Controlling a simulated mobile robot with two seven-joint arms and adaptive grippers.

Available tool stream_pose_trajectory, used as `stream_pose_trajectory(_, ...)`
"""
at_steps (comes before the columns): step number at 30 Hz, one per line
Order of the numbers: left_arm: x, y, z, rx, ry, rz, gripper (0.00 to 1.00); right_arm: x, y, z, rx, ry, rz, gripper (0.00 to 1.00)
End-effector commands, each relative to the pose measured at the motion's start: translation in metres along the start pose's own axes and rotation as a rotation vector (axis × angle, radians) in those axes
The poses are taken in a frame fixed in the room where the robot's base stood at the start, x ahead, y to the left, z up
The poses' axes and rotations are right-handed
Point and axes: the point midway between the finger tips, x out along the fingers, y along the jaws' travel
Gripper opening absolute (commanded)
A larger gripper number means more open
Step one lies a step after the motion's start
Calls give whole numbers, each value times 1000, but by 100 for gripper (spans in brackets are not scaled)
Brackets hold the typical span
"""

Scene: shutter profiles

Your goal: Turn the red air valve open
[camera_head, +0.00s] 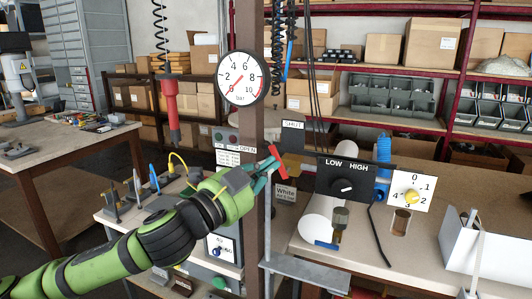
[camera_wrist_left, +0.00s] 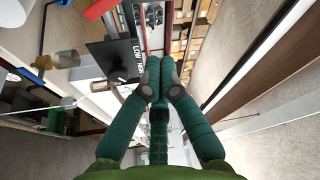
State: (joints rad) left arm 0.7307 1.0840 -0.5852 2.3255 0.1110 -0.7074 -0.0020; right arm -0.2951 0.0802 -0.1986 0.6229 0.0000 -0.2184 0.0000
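The red air valve handle (camera_head: 277,160) is at the brown post, below the round pressure gauge (camera_head: 241,79). The gauge needle points to the lower left, near 0. My left gripper (camera_head: 264,173) reaches up from the lower left, with its teal fingers right at the handle. The red handle shows at and beyond the fingertips. In the left wrist view the fingers (camera_wrist_left: 158,72) are drawn together, with no red visible between them. I cannot tell whether they touch the handle. The valve body is hidden by the gripper. My right gripper is not in view.
A black LOW/HIGH selector panel (camera_head: 346,180) and a white dial with a yellow knob (camera_head: 411,196) stand right of the post. A red tool (camera_head: 171,108) hangs on a coiled cord at left. A grey bracket (camera_head: 305,273) juts out below the gripper.

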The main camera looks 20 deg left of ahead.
Motion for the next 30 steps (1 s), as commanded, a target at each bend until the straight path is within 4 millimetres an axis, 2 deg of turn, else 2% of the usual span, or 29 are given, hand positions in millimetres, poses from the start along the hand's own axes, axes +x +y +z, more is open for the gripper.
stream_pose_trajectory(1, 9, -5, -3, -4, 2, -2, 0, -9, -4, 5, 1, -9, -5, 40)
stream_pose_trajectory(5, 36, -6, -4, -6, 2, -2, 0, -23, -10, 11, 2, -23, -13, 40)
stream_pose_trajectory(13, 92, -6, -4, -4, 1, -2, 0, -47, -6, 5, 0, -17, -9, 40)
stream_pose_trajectory(15, 84, -2, 14, 0, -8, 1, 0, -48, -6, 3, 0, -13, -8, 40)
stream_pose_trajectory(19, 78, -2, 28, -2, -4, -1, 0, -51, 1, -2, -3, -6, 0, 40)
stream_pose_trajectory(24, 75, -2, 36, -2, -1, -2, 0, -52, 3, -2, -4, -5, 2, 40)
stream_pose_trajectory(30, 74, -1, 37, -3, 0, -3, 0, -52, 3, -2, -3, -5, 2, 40)
